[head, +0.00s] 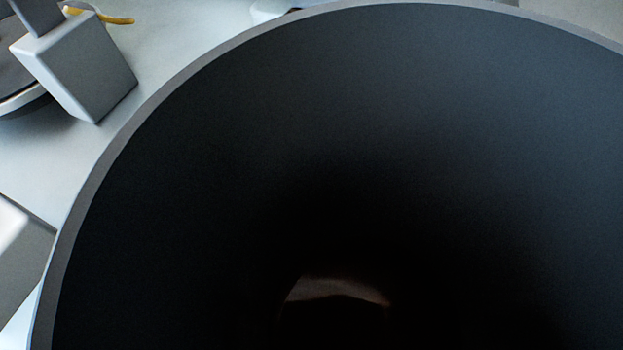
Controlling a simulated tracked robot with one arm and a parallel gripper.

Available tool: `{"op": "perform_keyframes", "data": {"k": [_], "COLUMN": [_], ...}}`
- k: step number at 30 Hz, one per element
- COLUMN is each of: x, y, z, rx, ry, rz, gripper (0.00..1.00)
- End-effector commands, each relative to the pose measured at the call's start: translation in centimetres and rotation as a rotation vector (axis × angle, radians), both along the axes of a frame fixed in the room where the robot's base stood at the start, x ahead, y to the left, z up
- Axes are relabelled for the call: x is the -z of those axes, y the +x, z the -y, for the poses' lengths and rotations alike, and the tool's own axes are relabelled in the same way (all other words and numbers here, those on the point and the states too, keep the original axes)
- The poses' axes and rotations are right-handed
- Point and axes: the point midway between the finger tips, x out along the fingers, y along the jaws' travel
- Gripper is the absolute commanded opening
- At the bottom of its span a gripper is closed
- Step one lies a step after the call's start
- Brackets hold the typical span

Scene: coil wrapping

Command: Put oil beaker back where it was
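A very large dark round opening with a thin grey rim (118,150) fills most of the head view, very close to the camera. It looks like the open mouth of a beaker, but I cannot tell for sure that it is the oil beaker. Its inside (400,110) is nearly black, with a faint brownish patch (335,290) low down in the middle. I cannot make out oil in it. I see no fingers of my gripper that I can be sure of, and whether anything is held does not show.
A grey block (80,70) with a rod stands at the upper left, by a dark disc (12,80) with a light edge. A yellow curved piece (115,19) lies behind it. Another pale grey block (20,260) is cut off at the left edge. A pale surface (185,35) shows between.

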Motion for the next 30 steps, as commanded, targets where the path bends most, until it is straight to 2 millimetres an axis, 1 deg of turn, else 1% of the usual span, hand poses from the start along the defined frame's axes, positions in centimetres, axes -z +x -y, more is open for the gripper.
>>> {"op": "perform_keyframes", "data": {"k": [1, 8, 15, 17, 27, 28, 30], "x": [0.1, 0.1, 3.3, 3.7, 3.8, 3.8, 3.8], "y": [0.5, 1.6, 1.6, 1.6, 1.6, 1.6, 1.6], "z": [0.0, -0.1, -0.2, -0.2, -0.2, -0.2, -0.2], "rx": [0.000, 0.002, 0.000, 0.000, 0.001, 0.001, 0.001], "ry": [0.000, 0.001, 0.003, 0.003, 0.001, 0.002, 0.001], "rz": [0.001, 0.002, -0.002, -0.001, 0.001, 0.000, 0.001], "gripper": [0.00, 0.00, 0.00, 0.00, 0.00, 0.64, 0.80]}}
